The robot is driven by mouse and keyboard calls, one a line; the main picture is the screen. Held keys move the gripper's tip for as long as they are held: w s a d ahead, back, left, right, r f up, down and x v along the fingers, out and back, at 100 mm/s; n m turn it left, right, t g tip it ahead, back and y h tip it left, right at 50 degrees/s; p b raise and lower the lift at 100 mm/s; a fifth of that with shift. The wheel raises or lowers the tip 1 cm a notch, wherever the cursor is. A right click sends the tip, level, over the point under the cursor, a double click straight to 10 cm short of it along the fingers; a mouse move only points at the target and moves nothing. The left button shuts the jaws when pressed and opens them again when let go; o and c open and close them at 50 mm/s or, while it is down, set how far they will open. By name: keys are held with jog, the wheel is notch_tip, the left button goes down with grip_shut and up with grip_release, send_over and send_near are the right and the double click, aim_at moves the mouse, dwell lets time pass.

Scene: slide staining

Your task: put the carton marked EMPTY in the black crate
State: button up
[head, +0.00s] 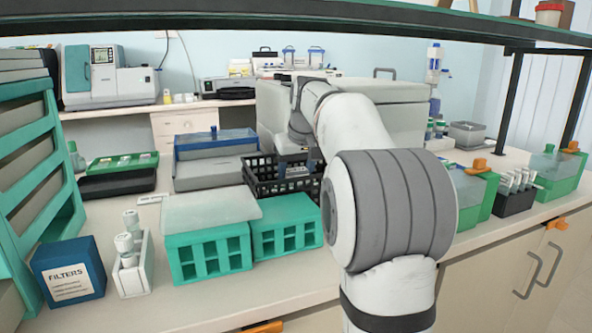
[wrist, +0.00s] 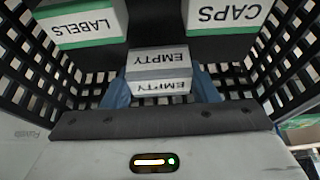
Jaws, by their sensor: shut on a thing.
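The grey-and-white carton marked EMPTY (wrist: 158,70) is between the blue fingers of my gripper (wrist: 161,88) in the wrist view. My gripper is shut on it. The black crate (wrist: 275,78) has slatted walls that show on both sides of the carton, so the carton is within the crate's outline. I cannot tell whether it touches the crate floor. In the head view the black crate (head: 256,188) stands mid-bench, behind the teal racks, and my arm reaches down over it. My arm hides part of the crate there.
Cartons marked LABELS (wrist: 82,22) and CAPS (wrist: 233,14) are also in the crate, close to the held carton. Teal racks (head: 208,255) stand in front of the crate. A blue-lidded box (head: 215,143) is left of it. A shelf (head: 300,14) hangs overhead.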

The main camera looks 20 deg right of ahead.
jog(key=o, duration=0.9)
jog(key=shift+r, duration=0.1)
jog(key=shift+r, duration=0.3)
jog(key=shift+p+v, duration=1.75)
jog(key=shift+v, duration=2.2)
jog(key=shift+w+a+r, duration=0.1)
